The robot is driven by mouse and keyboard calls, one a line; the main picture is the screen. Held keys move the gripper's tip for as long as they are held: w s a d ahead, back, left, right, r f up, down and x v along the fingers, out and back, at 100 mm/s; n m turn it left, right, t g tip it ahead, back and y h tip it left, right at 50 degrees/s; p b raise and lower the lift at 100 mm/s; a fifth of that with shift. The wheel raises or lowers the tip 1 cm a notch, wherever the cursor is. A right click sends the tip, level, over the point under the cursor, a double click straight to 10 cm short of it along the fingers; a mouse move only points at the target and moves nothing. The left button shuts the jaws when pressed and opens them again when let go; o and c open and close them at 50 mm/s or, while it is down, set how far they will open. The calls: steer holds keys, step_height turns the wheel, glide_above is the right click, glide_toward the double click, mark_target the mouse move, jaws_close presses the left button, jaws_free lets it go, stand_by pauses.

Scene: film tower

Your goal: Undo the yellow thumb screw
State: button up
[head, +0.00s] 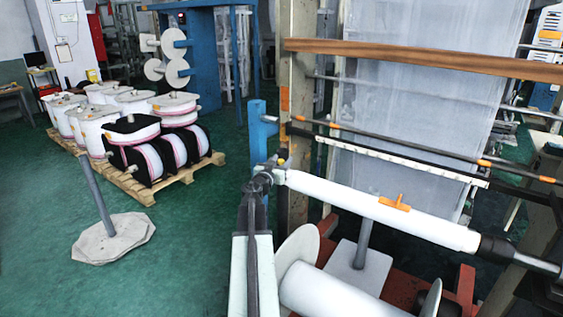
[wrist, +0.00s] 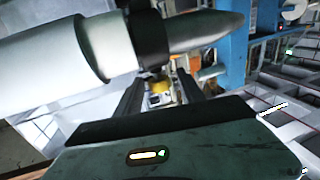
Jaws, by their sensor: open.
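In the wrist view, a small yellow piece (wrist: 160,87), which looks like the thumb screw, shows in the gap between the two dark fingers of my gripper (wrist: 159,78). The fingers stand apart, one on each side of it in the picture. I cannot tell how far beyond the tips it is. A small yellow spot (head: 282,155) shows in the head view by the left end of the white roller (head: 380,207). My gripper (head: 268,175) is near that end, small and partly hidden by my arm. The roller's end is unclear there.
A wooden beam (head: 420,60) and a thin dark bar (head: 400,145) cross above the roller. A blue post (head: 258,135) stands just left of its end. A white spool (head: 335,292) lies below. Open green floor (head: 190,250) is at left, with a pallet (head: 150,190) of rolls.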

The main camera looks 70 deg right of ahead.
jaws_close()
steer(key=shift+s+d, duration=0.1)
steer(key=shift+d, duration=0.1)
steer(key=shift+a, duration=0.15)
steer(key=shift+f, duration=0.1)
